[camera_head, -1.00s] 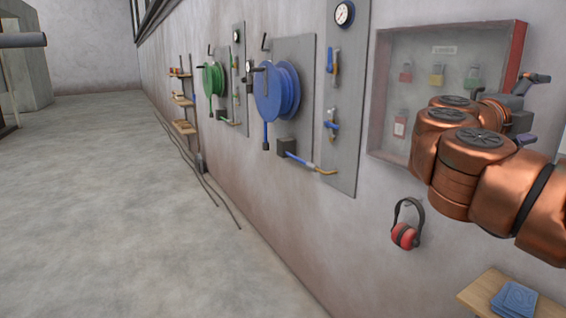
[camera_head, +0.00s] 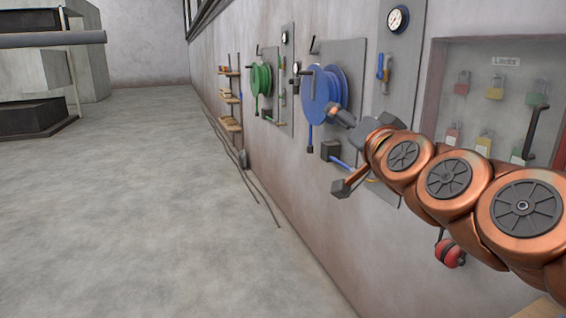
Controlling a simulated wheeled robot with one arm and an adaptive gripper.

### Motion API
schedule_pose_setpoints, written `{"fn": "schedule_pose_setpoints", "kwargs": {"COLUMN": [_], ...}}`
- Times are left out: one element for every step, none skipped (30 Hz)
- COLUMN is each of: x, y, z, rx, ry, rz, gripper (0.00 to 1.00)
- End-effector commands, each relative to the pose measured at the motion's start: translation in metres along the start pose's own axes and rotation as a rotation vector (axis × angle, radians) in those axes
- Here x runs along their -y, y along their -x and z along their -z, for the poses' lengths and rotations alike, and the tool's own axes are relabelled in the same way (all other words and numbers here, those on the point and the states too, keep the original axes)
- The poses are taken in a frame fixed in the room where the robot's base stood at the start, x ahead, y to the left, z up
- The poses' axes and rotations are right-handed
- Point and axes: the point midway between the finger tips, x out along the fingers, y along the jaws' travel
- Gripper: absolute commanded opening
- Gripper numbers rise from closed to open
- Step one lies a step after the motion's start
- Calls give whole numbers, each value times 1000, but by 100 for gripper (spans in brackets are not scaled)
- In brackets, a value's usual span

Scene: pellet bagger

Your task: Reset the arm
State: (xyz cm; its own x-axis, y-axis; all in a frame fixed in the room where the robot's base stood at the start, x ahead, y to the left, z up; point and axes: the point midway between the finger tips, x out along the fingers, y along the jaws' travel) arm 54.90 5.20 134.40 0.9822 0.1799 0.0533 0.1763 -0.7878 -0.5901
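My copper-coloured arm reaches in from the lower right, in front of the wall. My gripper (camera_head: 341,152) is at its left end, with its two dark fingers spread wide apart, one high and one low. Nothing is between them. In the picture the upper finger overlaps the edge of the blue hose reel (camera_head: 319,98), and the lower one lies over bare wall. I cannot tell the gap to the wall.
A lock cabinet (camera_head: 434,75) with several padlocks hangs behind my arm. Red earmuffs (camera_head: 449,253) hang below it, partly hidden. A green hose reel (camera_head: 261,79) and small shelves (camera_head: 229,97) are farther along the wall. The floor (camera_head: 140,200) at left is open.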

Motion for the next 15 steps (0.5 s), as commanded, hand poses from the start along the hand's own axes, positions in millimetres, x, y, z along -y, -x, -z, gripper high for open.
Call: {"fn": "schedule_pose_setpoints", "kwargs": {"x": [0, -2, -5, -8, -12, -18, -23, -29, -36, -43, -50, -60, -68, -75, -86], "y": [4, 8, 13, 18, 23, 32, 39, 47, 58, 67, 77, 90, 102, 114, 131], "z": [-23, -38, -58, -74, -88, -108, -121, -135, -152, -164, -176, -190, -201, -211, -224], "rx": [80, 131, 198, 252, 301, 371, 421, 473, 541, 590, 642, 708, 762, 811, 881], "ry": [34, 54, 81, 100, 118, 141, 159, 176, 196, 211, 225, 242, 255, 266, 279], "rz": [-7, -11, -20, -28, -37, -51, -63, -76, -95, -110, -127, -152, -173, -193, -222], "gripper": [100, 100, 100, 100, 100, 100, 100, 100, 100, 100, 100, 100, 100, 100, 100]}}
